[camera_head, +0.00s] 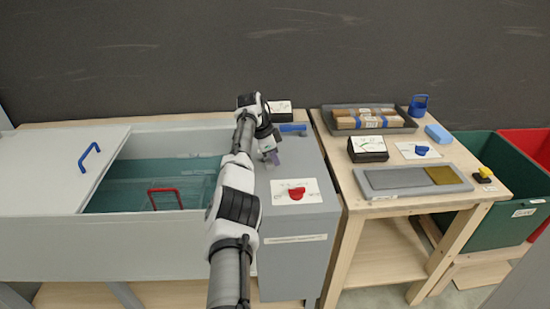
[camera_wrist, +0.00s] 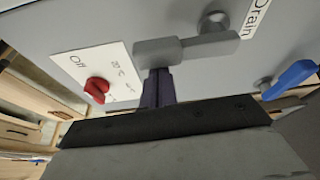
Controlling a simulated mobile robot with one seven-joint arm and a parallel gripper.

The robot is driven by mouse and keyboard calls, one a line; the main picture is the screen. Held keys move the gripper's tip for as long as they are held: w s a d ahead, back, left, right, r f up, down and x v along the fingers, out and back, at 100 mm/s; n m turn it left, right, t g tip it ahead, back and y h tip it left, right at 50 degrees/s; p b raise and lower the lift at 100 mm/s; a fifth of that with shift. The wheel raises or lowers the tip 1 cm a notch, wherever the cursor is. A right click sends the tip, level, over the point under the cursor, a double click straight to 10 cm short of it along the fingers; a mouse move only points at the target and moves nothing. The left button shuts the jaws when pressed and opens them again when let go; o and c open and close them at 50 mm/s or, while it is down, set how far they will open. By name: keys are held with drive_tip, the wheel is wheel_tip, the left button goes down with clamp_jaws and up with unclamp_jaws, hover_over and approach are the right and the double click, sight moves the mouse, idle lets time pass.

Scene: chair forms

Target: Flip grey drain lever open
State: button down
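The grey drain lever (camera_wrist: 205,46) shows in the wrist view on the grey cabinet face, beside a round grey knob-like pivot (camera_wrist: 214,20) and the "Drain" label (camera_wrist: 259,14). Its wider end block lies to the left. My gripper (camera_wrist: 159,80) has its two dark purple fingers close together, with their tips at the lower edge of that end block. I cannot tell whether they touch it. In the head view my gripper (camera_head: 272,158) is over the cabinet top, and my arm hides much of the lever's area.
A red dial (camera_wrist: 97,88) on a white "Off" plate and a blue lever (camera_wrist: 290,78) flank the grey lever. A tank with teal inside (camera_head: 135,171) and a red handle (camera_head: 165,190) lies left. A wooden table (camera_head: 345,185) with trays stands right.

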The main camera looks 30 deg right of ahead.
sight(286, 172)
drive_tip(key=s+d, duration=0.1)
drive_tip(key=s+d+p, duration=0.1)
drive_tip(key=d, duration=0.1)
drive_tip(key=shift+d+r+p, duration=0.15)
drive_tip(key=shift+d+p, duration=0.05)
drive_tip(key=shift+p, duration=0.1)
drive_tip(key=b+v, duration=0.3)
drive_tip(key=v, duration=0.6)
drive_tip(key=shift+w+r, duration=0.3)
drive_tip(key=shift+r, duration=0.05)
